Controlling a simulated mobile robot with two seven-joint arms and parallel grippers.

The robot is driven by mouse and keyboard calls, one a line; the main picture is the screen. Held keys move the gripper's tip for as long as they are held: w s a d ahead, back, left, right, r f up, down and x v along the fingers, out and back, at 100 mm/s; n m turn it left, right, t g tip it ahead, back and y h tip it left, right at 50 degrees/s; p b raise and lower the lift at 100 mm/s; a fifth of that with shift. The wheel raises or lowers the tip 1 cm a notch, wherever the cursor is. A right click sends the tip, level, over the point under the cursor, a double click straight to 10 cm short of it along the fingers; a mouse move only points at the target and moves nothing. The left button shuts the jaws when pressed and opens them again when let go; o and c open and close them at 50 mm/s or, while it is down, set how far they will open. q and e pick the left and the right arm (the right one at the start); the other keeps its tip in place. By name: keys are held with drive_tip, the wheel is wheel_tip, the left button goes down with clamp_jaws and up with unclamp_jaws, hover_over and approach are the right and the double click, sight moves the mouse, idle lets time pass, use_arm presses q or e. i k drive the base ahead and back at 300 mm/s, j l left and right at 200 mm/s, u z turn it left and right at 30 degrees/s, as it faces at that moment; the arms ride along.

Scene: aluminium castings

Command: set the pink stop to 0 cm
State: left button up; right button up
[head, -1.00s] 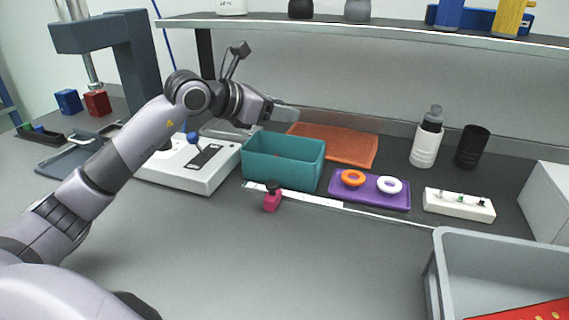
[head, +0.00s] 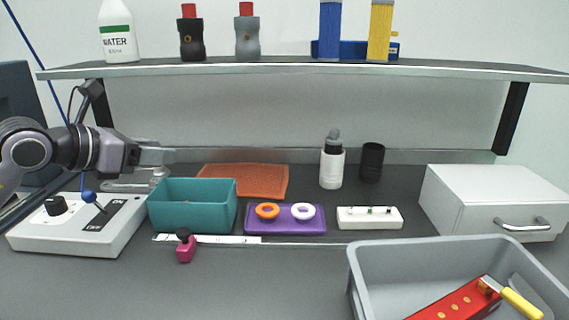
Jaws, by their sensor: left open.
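The pink stop (head: 186,250) is a small pink block with a black knob on top. It sits at the front edge of a white scale strip (head: 225,239) on the bench, toward the strip's left part. The scale's marks are too small to read. My right gripper is not in view.
A teal bin (head: 192,207) stands just behind the stop. A white control box (head: 78,226) with a blue-knobbed lever is at the left. A purple tray (head: 285,226) with two rings lies right of the bin. A grey crate (head: 375,259) fills the front right.

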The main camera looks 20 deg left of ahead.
sight(186, 249)
drive_tip(key=k+l, duration=0.2)
drive_tip(key=k, duration=0.3)
drive_tip(key=k+l, duration=0.15)
drive_tip(key=k, duration=0.3)
